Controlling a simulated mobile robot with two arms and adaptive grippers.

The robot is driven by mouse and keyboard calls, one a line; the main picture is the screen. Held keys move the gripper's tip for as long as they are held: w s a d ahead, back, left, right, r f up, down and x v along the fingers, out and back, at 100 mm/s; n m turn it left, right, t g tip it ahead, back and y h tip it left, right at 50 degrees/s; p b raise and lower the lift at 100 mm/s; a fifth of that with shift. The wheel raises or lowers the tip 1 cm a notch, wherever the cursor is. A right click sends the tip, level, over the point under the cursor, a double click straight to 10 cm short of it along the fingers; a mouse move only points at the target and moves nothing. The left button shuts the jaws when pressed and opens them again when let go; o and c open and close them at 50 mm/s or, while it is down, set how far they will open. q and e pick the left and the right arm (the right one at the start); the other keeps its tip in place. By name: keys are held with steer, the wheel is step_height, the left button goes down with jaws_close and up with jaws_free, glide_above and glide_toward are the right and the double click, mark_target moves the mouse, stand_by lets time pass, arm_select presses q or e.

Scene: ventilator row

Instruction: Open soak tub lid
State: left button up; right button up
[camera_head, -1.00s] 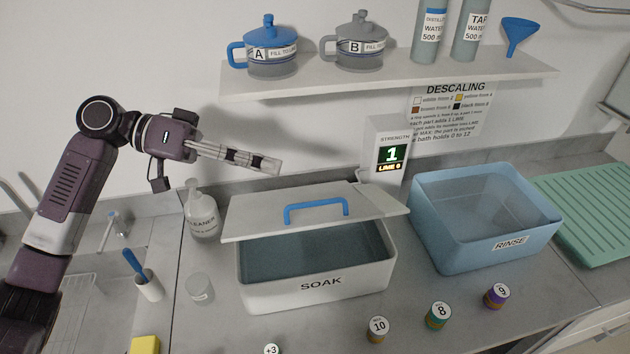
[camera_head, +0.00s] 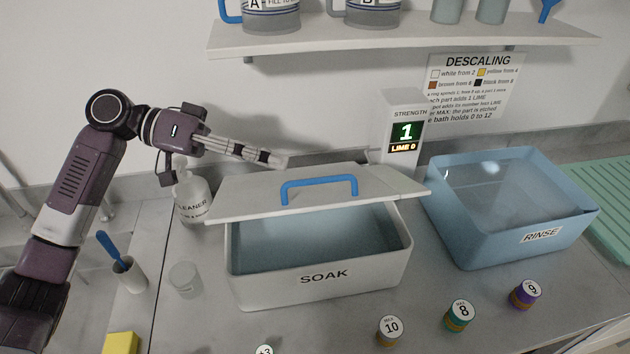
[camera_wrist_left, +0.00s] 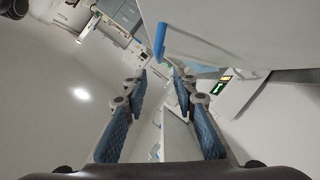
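The white soak tub (camera_head: 318,284) stands on the counter, marked SOAK. Its pale lid (camera_head: 240,192) with a blue bar handle (camera_head: 319,187) sits shifted toward the back wall, so the front part of the tub is uncovered and the inside shows. My left gripper (camera_head: 280,161) is above and behind the lid's back edge, left of the handle, and appears apart from it. In the left wrist view its two blue-padded fingers (camera_wrist_left: 158,80) are spread with nothing between them. The blue handle also shows there (camera_wrist_left: 160,42). My right gripper is not in view.
A blue RINSE tub (camera_head: 510,225) stands right of the soak tub, and a strength meter (camera_head: 402,135) behind it. A cleaner bottle (camera_head: 192,200) and a clear jar (camera_head: 185,279) stand at left. A shelf (camera_head: 400,38) overhangs the back.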

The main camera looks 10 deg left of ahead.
arm_select(q)
steer(key=shift+d, duration=0.35)
steer(key=p, duration=0.3)
glide_above(315, 195)
steer(key=shift+s+a+f, duration=0.15)
steer(key=shift+a+f, duration=0.2)
steer(key=shift+f, duration=0.45)
steer(key=shift+d+f, duration=0.25)
steer(key=shift+d, duration=0.15)
steer(key=shift+c, duration=0.2)
jaws_close()
